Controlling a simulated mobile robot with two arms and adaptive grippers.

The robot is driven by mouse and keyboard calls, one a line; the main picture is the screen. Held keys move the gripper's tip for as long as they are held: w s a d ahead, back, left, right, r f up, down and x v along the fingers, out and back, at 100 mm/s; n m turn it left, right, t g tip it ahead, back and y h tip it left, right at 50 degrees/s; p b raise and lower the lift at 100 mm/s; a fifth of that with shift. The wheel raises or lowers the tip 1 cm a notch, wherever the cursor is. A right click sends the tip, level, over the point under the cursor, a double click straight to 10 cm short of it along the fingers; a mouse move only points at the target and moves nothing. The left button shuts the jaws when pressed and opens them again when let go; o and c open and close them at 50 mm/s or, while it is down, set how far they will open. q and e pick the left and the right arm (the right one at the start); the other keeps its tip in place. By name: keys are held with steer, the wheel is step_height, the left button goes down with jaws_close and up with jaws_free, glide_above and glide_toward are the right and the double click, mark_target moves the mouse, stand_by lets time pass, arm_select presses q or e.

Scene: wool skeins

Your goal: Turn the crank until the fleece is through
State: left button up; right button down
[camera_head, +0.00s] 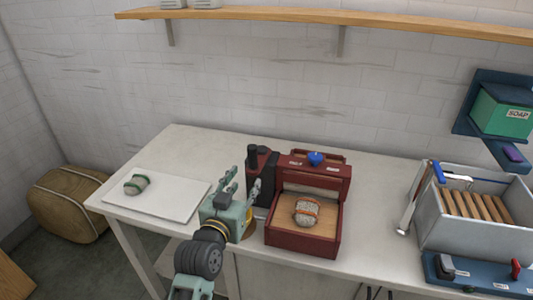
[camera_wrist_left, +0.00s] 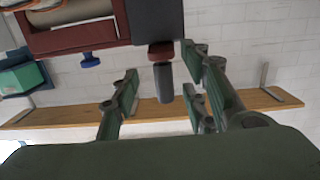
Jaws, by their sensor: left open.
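A dark red machine (camera_head: 330,182) with a blue knob (camera_head: 315,158) stands on the table. A grey-beige wool bundle with orange bands (camera_head: 307,214) lies in its wood-floored front tray. The crank's dark upright handle (camera_head: 252,153) is at the machine's left side; in the left wrist view the handle (camera_wrist_left: 163,82) appears between my fingers, with a gap on both sides. My left gripper (camera_head: 240,184) is open and empty, just left of the machine; its fingers also show in the left wrist view (camera_wrist_left: 160,95). Contact with the handle is not visible. My right gripper is out of view.
A white board (camera_head: 180,203) with a green-banded wool bundle (camera_head: 136,185) lies on the left of the table (camera_head: 383,178). A grey crate (camera_head: 447,229) with wooden slats stands at right. A green soap box (camera_head: 502,112) and shelf (camera_head: 290,15) are on the wall.

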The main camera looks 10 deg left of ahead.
mark_target(250, 158)
arm_select(q)
steer(key=r, duration=0.2)
steer(key=r+t, duration=0.1)
steer(key=r, duration=0.1)
steer(key=shift+w, duration=0.4)
steer(key=w+p, duration=0.1)
steer(key=w, duration=0.5)
steer(key=shift+w+d+f+p, duration=0.1)
steer(key=shift+w+p, duration=0.2)
steer(key=shift+w, duration=0.4)
steer(key=shift+c, duration=0.3)
steer(key=c, duration=0.9)
jaws_close()
